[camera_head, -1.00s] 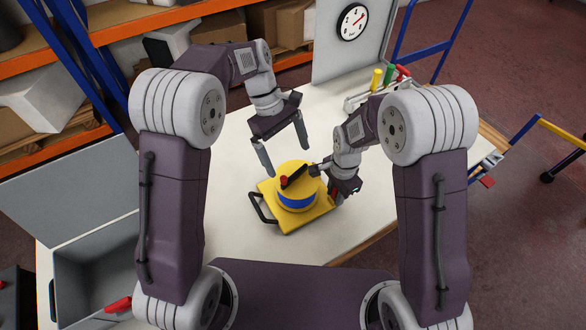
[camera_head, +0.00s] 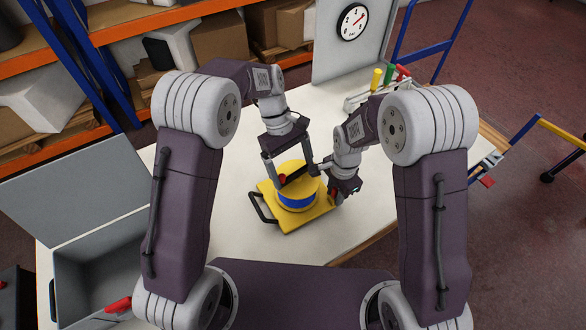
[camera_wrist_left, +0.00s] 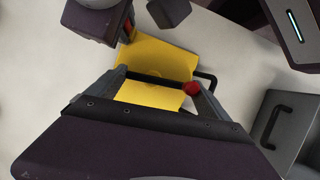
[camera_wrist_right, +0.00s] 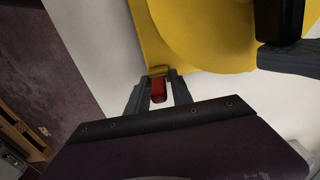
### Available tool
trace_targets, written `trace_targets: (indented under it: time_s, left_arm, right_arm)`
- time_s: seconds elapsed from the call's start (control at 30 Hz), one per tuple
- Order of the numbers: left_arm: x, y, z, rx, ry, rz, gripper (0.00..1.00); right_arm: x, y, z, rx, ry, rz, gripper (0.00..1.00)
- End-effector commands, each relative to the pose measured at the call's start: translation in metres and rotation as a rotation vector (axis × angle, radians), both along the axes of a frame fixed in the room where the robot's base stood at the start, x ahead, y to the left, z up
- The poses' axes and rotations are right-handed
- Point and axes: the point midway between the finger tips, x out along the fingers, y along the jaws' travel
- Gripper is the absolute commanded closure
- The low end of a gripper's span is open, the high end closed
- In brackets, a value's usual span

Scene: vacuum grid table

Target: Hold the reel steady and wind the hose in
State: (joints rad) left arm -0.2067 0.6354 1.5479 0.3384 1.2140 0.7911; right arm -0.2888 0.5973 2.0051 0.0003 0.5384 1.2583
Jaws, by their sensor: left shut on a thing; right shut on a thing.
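The reel's yellow drum (camera_head: 297,171), with a blue band, sits on a square yellow base (camera_head: 291,222) on the table. A black crank arm with a red knob (camera_head: 281,179) lies across its top. My left gripper (camera_head: 291,174) is over the drum; in the left wrist view the black crank arm (camera_wrist_left: 155,80) spans between its fingers, by the red knob (camera_wrist_left: 192,88). My right gripper (camera_head: 334,197) is shut at the base's right edge; in the right wrist view a red piece (camera_wrist_right: 158,90) shows between its fingers, beside the yellow base. I cannot make out the hose's free end.
A black carry handle (camera_head: 261,209) sticks out of the base's left side. An open grey box (camera_head: 95,275) stands at the front left. A rack with coloured handles (camera_head: 388,78) stands at the back right. The white table left of the reel is clear.

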Motion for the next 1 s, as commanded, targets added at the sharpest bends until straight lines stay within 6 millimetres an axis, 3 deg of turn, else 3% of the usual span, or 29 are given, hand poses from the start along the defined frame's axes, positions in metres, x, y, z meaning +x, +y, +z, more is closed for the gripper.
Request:
trace_targets:
  time_s: [0.13, 0.37, 0.4, 0.43, 0.77, 1.0]
  left_arm:
    - [0.002, -0.001, 0.001, -0.002, -0.002, -0.136, 0.5]
    - [0.002, 0.0, 0.001, -0.002, -0.001, -0.146, 0.5]
    - [0.002, 0.0, 0.001, -0.002, -0.002, -0.146, 0.07]
    - [0.002, 0.0, 0.001, -0.002, -0.002, -0.146, 0.0]
    - [0.006, 0.002, 0.009, -0.002, -0.003, -0.145, 0.0]
    - [0.026, 0.015, 0.065, -0.003, -0.007, -0.143, 0.0]
  right_arm:
    - [0.0, 0.0, 0.0, 0.0, 0.0, 0.002, 1.0]
    - [0.0, 0.0, 0.0, -0.001, 0.001, 0.002, 1.0]
    - [0.0, 0.0, 0.0, -0.001, 0.001, 0.002, 1.0]
    - [0.0, 0.0, 0.0, -0.001, 0.001, 0.002, 1.0]
    - [0.0, 0.0, 0.0, -0.001, 0.001, 0.002, 1.0]
    - [0.0, 0.0, 0.0, -0.001, 0.001, 0.002, 1.0]
